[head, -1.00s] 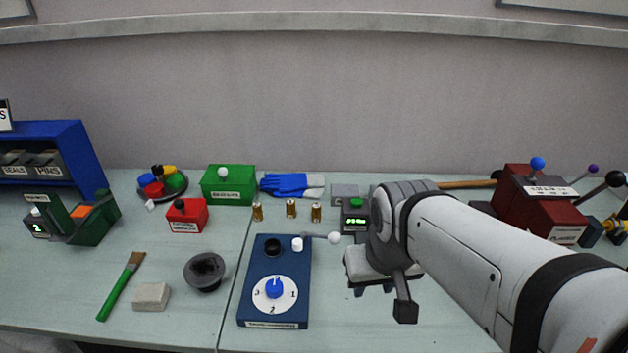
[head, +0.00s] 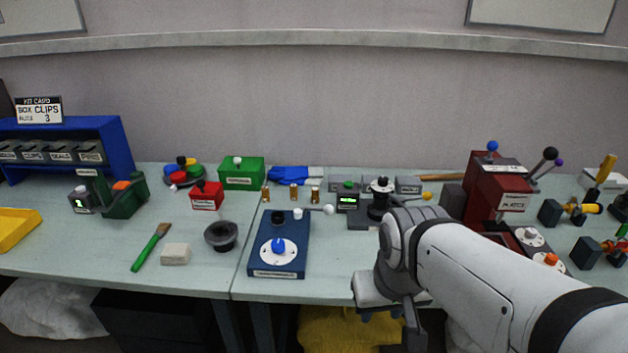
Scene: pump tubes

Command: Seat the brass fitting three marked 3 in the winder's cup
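Three small brass fittings stand upright in a row behind the blue box: left (head: 266,194), middle (head: 294,192) and right (head: 315,196). Their markings are too small to read, so I cannot tell which is 3. The blue box (head: 262,262) has a numbered dial with a blue knob (head: 278,247), a dark round cup (head: 277,217) and a crank with a white ball (head: 328,210). I cannot read its label to confirm it is the winder. My gripper (head: 380,315) hangs at the bench's front edge, right of the blue box, away from the fittings.
A black device (head: 380,196) and a small box with a green display (head: 347,199) stand behind my arm. A dark bowl (head: 221,235), an eraser-like block (head: 175,254) and a brush (head: 152,246) lie left. Bench between blue box and arm is clear.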

